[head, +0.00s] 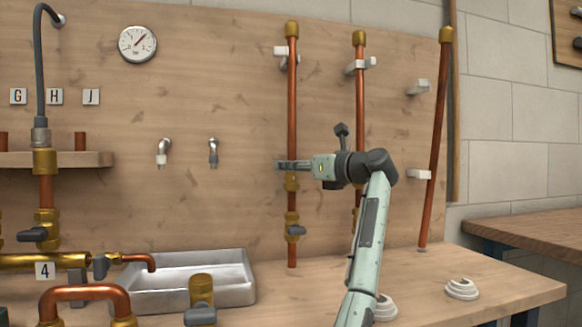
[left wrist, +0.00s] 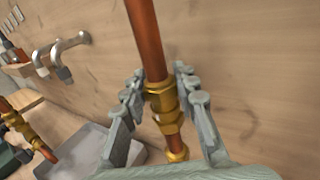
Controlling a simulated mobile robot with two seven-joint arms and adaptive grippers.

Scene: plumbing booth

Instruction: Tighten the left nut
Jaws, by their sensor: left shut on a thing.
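The left nut (left wrist: 160,90) is a brass nut around an upright copper pipe (head: 292,110). More brass fitting (left wrist: 170,125) shows below the nut. The pipe runs up between the fingers. In the head view the fingers cover part of the pipe and the nut's top. My right gripper is not in view.
A second copper pipe (head: 360,110) stands behind my left wrist, and a tilted one (head: 436,130) stands farther right. A grey-handled valve (head: 295,230) is below the gripper. A metal sink (head: 235,290) is at the lower left. The board between taps and pipe is clear.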

